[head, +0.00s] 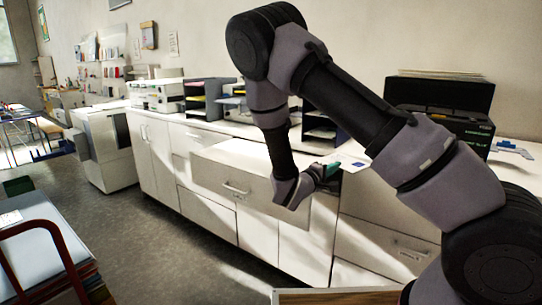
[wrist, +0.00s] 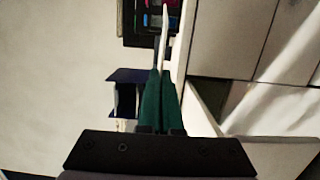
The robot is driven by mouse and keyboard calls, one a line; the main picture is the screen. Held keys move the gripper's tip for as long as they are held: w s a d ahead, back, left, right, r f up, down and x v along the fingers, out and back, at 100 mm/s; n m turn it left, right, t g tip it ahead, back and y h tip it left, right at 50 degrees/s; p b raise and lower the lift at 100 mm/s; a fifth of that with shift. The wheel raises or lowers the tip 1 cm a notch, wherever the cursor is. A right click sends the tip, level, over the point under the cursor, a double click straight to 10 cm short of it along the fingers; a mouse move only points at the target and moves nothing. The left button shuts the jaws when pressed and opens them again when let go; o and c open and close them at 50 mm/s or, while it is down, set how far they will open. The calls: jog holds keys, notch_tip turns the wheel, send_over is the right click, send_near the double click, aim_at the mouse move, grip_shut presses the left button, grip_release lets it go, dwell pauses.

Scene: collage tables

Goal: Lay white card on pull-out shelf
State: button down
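My gripper (head: 333,169) has teal fingers and reaches low over the front edge of the counter. It is shut on a white card (head: 356,164), which has a small blue mark and sticks out past the fingertips. In the wrist view the card (wrist: 163,38) shows nearly edge-on between the green fingers (wrist: 161,75). A white pull-out unit (head: 240,152) juts from the cabinet front, left of my gripper, and looks like the pull-out shelf. Its pale top looks bare, though my arm hides part of its right side. The card is apart from it.
The white counter (head: 215,126) carries dark letter trays (head: 208,98), another dark rack (head: 320,125) and a black box (head: 440,105) behind my arm. A printer (head: 157,94) stands further left. Floor between is clear.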

jog(key=w+d+f+m+g+h, duration=0.1)
jog(key=w+d+f, duration=0.1)
jog(key=d+f, duration=0.4)
jog(key=shift+d+g, duration=0.4)
jog(key=shift+d, duration=0.45)
jog(key=shift+w, duration=0.15)
